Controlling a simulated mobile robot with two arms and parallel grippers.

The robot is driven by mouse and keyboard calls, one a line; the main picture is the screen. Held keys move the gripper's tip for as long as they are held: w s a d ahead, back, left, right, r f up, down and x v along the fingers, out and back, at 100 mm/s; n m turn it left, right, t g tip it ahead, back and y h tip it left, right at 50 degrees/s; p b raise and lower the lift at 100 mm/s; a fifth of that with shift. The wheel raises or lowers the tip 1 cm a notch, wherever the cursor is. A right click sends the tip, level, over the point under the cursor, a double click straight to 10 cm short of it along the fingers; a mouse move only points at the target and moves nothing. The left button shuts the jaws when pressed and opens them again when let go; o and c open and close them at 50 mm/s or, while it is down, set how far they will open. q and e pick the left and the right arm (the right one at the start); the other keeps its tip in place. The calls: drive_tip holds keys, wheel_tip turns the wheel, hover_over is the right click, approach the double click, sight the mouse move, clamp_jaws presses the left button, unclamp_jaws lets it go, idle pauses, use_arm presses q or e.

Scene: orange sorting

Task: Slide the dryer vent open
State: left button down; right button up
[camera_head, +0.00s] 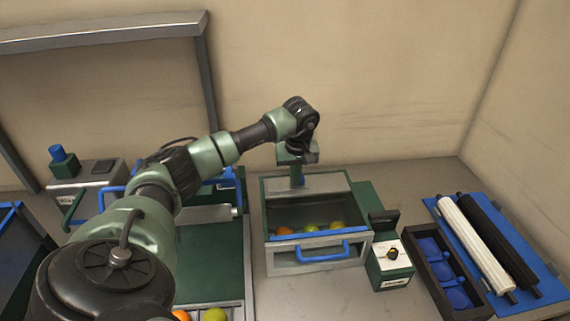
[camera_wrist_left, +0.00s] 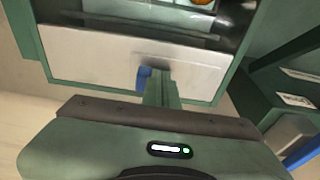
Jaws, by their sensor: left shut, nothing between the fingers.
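The dryer (camera_head: 265,215) is a green and grey box with a dark glass top and several fruits inside. At its back is a light panel, the likely vent (camera_head: 320,185), which also shows in the left wrist view (camera_wrist_left: 85,55). A small blue tab (camera_wrist_left: 143,77) stands on that panel. My left gripper (camera_head: 297,170) reaches over the back of the dryer, shut and empty. In the left wrist view its fingertips (camera_wrist_left: 158,76) are right beside the blue tab; I cannot tell whether they touch it. My right gripper is not in view.
A blue handle (camera_head: 322,254) is on the dryer's front. A control box with a knob (camera_head: 392,253) stands to its right. Farther right are a dark tray with blue items (camera_head: 437,262) and a blue board with rollers (camera_head: 515,250). Fruit (camera_head: 214,315) lies at the front left.

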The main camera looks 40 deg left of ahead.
sight(331, 181)
use_arm(q)
drive_tip(key=shift+w+d+b, duration=0.2)
drive_tip(key=shift+w+d, duration=0.55)
drive_tip(key=shift+w, duration=0.2)
drive_tip(key=shift+w+d+b, duration=0.15)
drive_tip(key=shift+w+d, duration=0.6)
drive_tip(key=shift+w, duration=0.15)
drive_tip(key=shift+w+d+b, duration=0.55)
drive_tip(key=shift+w+d, duration=0.5)
drive_tip(key=shift+w, duration=0.25)
drive_tip(key=shift+w+d+b, duration=0.5)
drive_tip(key=shift+w+d, duration=0.5)
drive_tip(key=shift+w, duration=0.25)
wheel_tip(331, 181, up, 7)
drive_tip(key=p, duration=0.5)
drive_tip(key=shift+s+a, duration=0.35)
drive_tip(key=shift+s, duration=0.1)
